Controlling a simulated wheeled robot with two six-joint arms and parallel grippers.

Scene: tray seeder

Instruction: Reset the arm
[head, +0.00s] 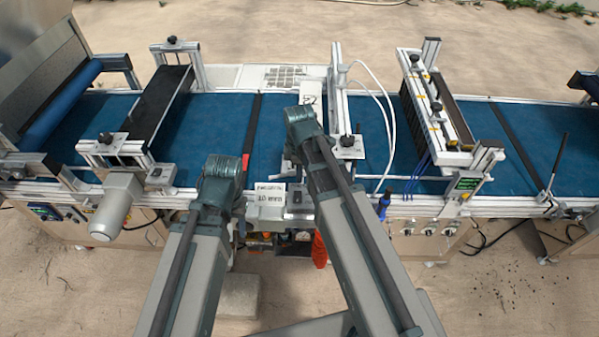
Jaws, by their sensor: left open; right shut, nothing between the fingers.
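My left arm comes in from the bottom left, and its dark end with the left gripper (221,178) is over the near edge of the seeder line. This gripper is open, with nothing seen in it. My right arm comes in from the bottom right and reaches farther forward. Its dark end with the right gripper (302,122) is above the blue conveyor belt (203,130), near the middle frame. This gripper is shut and empty. The fingertips of both are hard to make out from above.
A grey motor (115,205) juts from the near left side. A seeding head (437,110) with cables stands over the belt at right. A metal frame (338,110) with white hoses rises just right of my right gripper. Open floor lies in front.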

